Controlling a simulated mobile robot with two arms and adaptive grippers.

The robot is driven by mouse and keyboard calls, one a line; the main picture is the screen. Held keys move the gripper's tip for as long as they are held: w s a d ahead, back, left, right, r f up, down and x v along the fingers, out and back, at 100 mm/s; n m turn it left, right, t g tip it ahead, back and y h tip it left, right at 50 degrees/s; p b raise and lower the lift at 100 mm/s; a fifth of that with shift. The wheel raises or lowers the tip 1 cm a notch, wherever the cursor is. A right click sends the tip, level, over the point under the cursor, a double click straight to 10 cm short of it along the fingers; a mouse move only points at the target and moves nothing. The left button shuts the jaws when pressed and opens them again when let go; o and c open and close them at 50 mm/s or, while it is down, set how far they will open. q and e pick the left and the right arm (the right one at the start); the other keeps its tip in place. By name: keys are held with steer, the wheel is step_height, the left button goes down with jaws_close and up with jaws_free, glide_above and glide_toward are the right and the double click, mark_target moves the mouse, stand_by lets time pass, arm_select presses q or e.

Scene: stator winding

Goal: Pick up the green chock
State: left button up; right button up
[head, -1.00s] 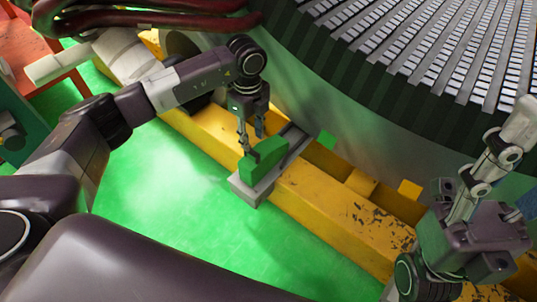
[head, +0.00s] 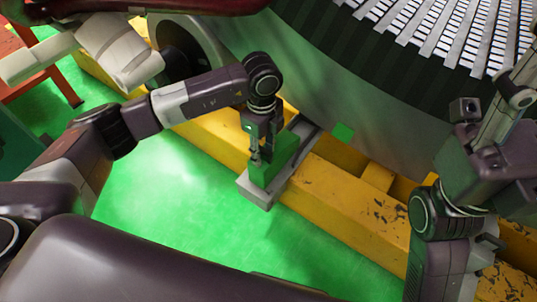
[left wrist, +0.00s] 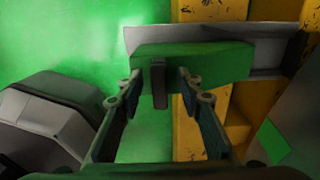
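My left gripper (head: 258,158) is at the chock's near left side, pointing down. In the left wrist view its two fingers (left wrist: 158,84) are spread, one on each side of the tab, with gaps visible. Whether they touch the chock is unclear. My right gripper (head: 522,75) points up at the right edge, partly cut off; its opening is unclear.
The large round stator (head: 410,95) rises behind. Open floor (head: 165,200) lies to the left.

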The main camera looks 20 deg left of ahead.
arm_select(q)
steer(key=shift+r, duration=0.1)
steer(key=shift+c, duration=0.2)
jaws_close()
steer(key=shift+r, duration=0.1)
